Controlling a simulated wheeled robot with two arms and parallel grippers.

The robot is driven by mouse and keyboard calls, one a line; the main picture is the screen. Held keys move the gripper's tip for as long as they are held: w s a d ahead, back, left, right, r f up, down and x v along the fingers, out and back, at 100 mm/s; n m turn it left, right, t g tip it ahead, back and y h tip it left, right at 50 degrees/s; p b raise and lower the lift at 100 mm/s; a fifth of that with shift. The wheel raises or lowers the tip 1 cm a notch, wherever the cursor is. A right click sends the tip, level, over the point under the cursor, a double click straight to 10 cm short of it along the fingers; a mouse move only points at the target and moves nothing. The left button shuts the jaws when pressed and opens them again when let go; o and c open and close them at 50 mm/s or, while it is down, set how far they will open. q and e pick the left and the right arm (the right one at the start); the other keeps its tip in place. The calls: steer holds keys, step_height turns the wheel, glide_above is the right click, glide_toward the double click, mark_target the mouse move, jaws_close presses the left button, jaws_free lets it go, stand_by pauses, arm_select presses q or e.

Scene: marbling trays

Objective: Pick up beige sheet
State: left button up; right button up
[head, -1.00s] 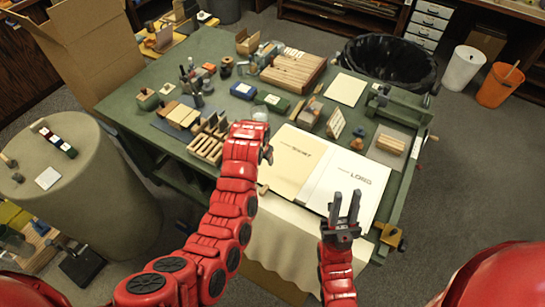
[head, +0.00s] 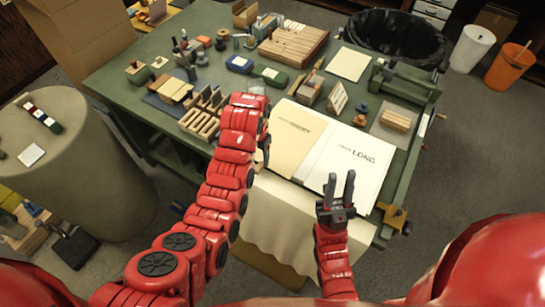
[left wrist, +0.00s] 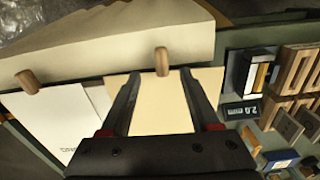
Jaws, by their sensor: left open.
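The beige sheet (head: 292,145) lies flat near the front edge of the green table, left of a white sheet marked LONG (head: 350,165). Dark print shows on the beige sheet. My left gripper (head: 265,152) is at the beige sheet's left side in the head view, its fingers mostly hidden by the arm. In the left wrist view, my left gripper (left wrist: 160,76) is open, with the beige sheet (left wrist: 160,112) showing between its fingers and nothing held. My right gripper (head: 339,188) is open and empty, in front of the white sheet.
A cream cloth (head: 290,215) hangs over the front edge; a wooden peg (left wrist: 162,62) at its edge shows between the left fingertips. A brass clamp (head: 395,216) sits at the front right corner.

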mark_target(258, 166)
arm_select(q)
steer(key=shift+w+a+f+p, duration=0.1)
steer(key=shift+f+p, duration=1.2)
steer(key=shift+f, duration=1.55)
jaws_close()
